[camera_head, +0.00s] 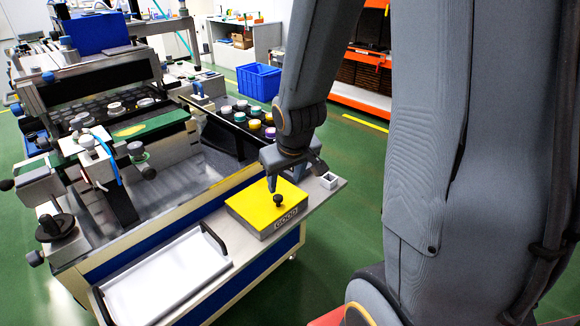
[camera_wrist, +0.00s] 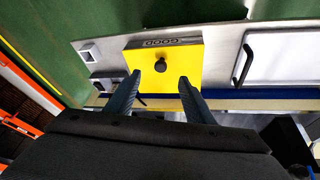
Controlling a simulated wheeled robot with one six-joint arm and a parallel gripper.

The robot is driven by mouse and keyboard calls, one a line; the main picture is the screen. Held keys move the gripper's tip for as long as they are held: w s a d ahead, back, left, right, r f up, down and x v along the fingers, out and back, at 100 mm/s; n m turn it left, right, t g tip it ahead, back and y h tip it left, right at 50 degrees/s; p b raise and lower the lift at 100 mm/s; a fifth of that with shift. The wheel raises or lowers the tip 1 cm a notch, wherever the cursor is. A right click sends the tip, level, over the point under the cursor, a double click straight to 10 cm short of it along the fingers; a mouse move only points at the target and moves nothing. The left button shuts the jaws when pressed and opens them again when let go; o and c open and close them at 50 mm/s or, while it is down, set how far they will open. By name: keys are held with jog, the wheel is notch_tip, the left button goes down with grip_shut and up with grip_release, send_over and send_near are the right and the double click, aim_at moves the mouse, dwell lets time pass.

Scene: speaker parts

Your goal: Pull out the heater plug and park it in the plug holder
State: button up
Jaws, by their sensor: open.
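A black, round-headed plug (camera_head: 278,200) stands upright on the yellow top of a grey box (camera_head: 262,222) marked "GOOD". In the wrist view the plug (camera_wrist: 159,66) lies just beyond the fingertips, roughly midway between them. My gripper (camera_head: 272,184) is open and empty, pointing down above the yellow top. Its two fingers also show in the wrist view (camera_wrist: 158,80); they do not touch the plug. A small pale square holder with an open top (camera_head: 328,181) sits on the bench beside the box, to its right. It also shows in the wrist view (camera_wrist: 90,52).
A white tray with black handles (camera_head: 165,280) lies on the bench left of the box. Behind the box, a dark rack (camera_head: 235,122) holds several coloured round parts. A printing-type machine (camera_head: 100,110) fills the left. A blue crate (camera_head: 258,81) stands on the green floor.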

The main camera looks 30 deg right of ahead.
jog(key=w+d+f+t+y+b, duration=0.1)
jog(key=w+d+f+t+b, duration=0.1)
jog(key=w+d, duration=0.3)
jog(key=w+d+f+n+t+y+b, duration=0.1)
jog(key=w+d+f+t+b, duration=0.2)
jog(key=w+d+f+t, duration=0.1)
jog(key=w+d+f+n+t+y+b, duration=0.1)
jog(key=w+d+f+t+b, duration=0.1)
jog(key=w+d+f, duration=0.3)
jog(key=shift+w+d+f+t, duration=0.2)
jog(key=shift+w+t, duration=0.1)
jog(key=shift+w, duration=0.35)
jog(key=shift+w+d+f+t, duration=0.1)
jog(key=shift+w+d+t, duration=0.15)
jog(key=shift+w, duration=0.4)
jog(key=s+t+y+b, duration=0.1)
jog(key=s+d+f+n+t+y+b, duration=0.1)
jog(key=y, duration=0.1)
jog(key=shift+d+t, duration=0.25)
jog(key=shift+d, duration=0.05)
jog(key=shift+s+d+t+y+b, duration=0.1)
jog(key=shift+s+t+y+b, duration=0.2)
jog(key=shift+y, duration=0.1)
jog(key=shift+x, duration=0.9)
jog(key=x, duration=0.3)
jog(key=p+x, duration=0.1)
jog(key=x, duration=0.1)
jog(key=shift+w+f, duration=0.25)
jog(key=shift+w, duration=0.15)
